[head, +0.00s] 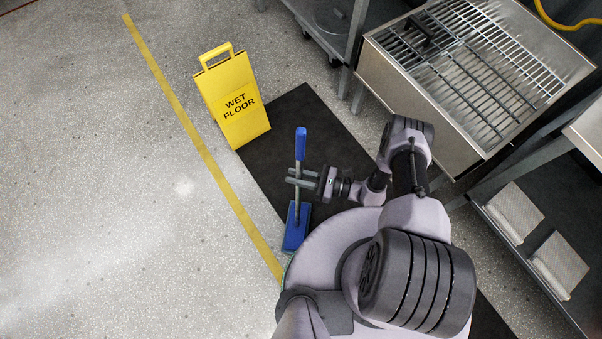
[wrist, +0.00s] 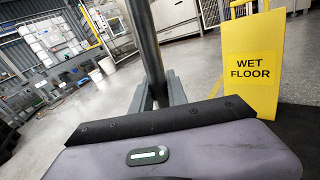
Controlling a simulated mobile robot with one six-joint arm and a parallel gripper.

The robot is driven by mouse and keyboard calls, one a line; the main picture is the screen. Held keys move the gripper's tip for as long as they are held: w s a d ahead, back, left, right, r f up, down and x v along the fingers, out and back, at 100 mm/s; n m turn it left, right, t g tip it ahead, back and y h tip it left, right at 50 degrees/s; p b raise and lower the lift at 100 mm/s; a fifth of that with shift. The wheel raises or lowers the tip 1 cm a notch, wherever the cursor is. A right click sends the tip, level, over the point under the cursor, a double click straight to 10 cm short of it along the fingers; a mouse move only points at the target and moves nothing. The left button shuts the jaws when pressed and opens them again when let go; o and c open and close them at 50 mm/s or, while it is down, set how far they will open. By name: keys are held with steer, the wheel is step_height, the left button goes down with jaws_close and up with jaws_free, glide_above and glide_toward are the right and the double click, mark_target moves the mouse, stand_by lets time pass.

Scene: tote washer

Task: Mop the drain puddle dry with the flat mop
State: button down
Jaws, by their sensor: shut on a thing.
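The flat mop (head: 300,175) stands upright in the head view, with a blue grip at the top and a blue flat head (head: 296,228) at the bottom. My gripper (head: 296,177) is shut on its grey pole. In the wrist view the pole (wrist: 150,50) rises between my gripper's fingers (wrist: 160,95). The mop head is at the left edge of the dark mat, close to my base; I cannot tell whether it touches the floor. I cannot make out a drain or a clear puddle in either view.
A yellow wet floor sign (head: 235,98) stands beyond the mop, by the dark mat (head: 290,120). A steel basin with a rack (head: 470,70) and a shelf with pale blocks (head: 515,212) are on the right. The speckled floor left of the yellow line (head: 190,130) is open.

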steer(key=w+d, duration=0.2)
steer(key=w, duration=1.1)
steer(key=shift+d+f, duration=0.15)
steer(key=shift+d, duration=0.1)
steer(key=shift+s, duration=0.1)
